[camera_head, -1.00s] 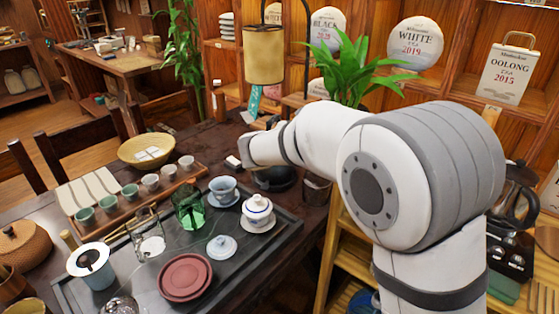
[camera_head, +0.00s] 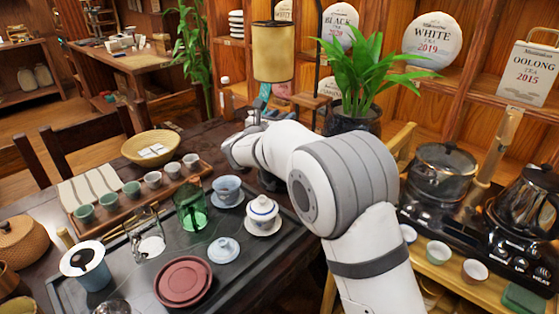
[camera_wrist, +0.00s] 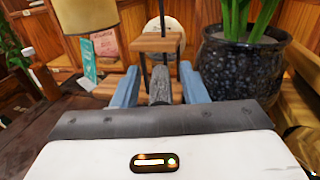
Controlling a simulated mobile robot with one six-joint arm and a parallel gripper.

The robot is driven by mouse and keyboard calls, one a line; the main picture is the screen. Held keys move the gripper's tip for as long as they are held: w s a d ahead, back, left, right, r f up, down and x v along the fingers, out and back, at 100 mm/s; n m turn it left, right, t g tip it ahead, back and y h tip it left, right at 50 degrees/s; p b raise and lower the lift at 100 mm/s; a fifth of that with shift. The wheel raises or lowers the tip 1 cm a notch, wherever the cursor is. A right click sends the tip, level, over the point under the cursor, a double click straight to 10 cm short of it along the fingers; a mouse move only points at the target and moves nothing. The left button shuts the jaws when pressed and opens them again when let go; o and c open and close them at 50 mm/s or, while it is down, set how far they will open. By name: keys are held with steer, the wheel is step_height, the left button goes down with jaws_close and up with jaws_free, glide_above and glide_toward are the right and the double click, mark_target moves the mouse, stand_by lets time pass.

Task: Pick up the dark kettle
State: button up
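My gripper (camera_wrist: 160,72) is open in the wrist view, its two blue-grey fingers apart. A dark grey, rough, upright piece (camera_wrist: 160,88) stands between the fingers with a small gap on each side. It may be part of the dark kettle, but I cannot tell for certain. A dark rounded shape (camera_head: 269,181) shows partly below my arm there. A shiny dark kettle (camera_head: 530,201) and a glass one (camera_head: 442,170) stand on the black stove at the right, away from my gripper.
A potted plant (camera_wrist: 240,68) stands close right of my gripper. A wooden stand (camera_wrist: 157,42) with a lamp is ahead. A woven basket (camera_head: 150,148) is left.

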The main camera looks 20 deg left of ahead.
steer(key=shift+c, duration=0.2)
jaws_close()
stand_by(1.1)
steer(key=shift+r, duration=0.2)
